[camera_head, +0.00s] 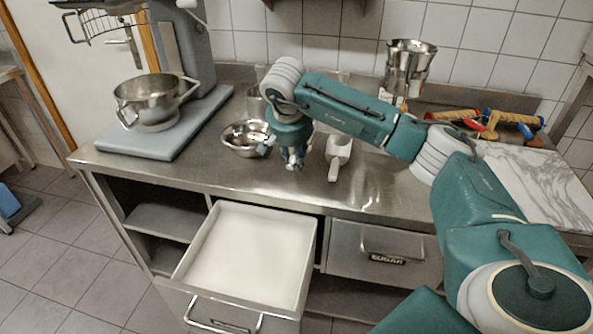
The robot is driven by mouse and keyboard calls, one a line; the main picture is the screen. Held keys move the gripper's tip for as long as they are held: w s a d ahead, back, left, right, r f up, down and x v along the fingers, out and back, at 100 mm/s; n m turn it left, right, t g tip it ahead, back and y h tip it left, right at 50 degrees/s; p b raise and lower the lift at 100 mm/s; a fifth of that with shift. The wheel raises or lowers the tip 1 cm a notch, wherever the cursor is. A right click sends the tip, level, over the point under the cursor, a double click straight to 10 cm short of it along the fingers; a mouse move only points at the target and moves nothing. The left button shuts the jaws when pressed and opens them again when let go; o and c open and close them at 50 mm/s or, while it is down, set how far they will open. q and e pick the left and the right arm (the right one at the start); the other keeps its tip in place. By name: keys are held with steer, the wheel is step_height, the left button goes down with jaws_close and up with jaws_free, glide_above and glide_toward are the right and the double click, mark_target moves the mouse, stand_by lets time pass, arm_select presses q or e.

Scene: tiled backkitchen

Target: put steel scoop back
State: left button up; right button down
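A pale, silvery scoop (339,150) lies on the steel counter (240,180), its handle toward the front edge. My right gripper (293,163) points down over the counter just left of the scoop, apart from it in the picture. Its fingers are too small to tell whether they are open or shut. An open drawer (308,248), filled with a smooth white substance, stands out below the counter. A shut drawer (350,258) labelled SUGAR is to its right. My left gripper is not in view.
A small steel bowl (236,150) stands left of my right gripper. A mixer with a steel bowl (150,100) stands at the left. A steel container (408,65), rolling pins (510,118) and a marble slab (540,180) are at the right. The front counter is clear.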

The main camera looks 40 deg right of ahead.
step_height(320, 180, down, 2)
steer(key=shift+f, duration=0.1)
step_height(320, 180, down, 3)
steer(key=shift+f+p, duration=0.2)
steer(key=shift+p, duration=0.25)
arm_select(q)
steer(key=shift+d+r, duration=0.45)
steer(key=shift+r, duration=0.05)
arm_select(e)
steer(key=shift+f, duration=0.15)
steer(key=shift+f, duration=0.1)
steer(key=shift+f, duration=0.1)
steer(key=c, duration=1.4)
jaws_free()
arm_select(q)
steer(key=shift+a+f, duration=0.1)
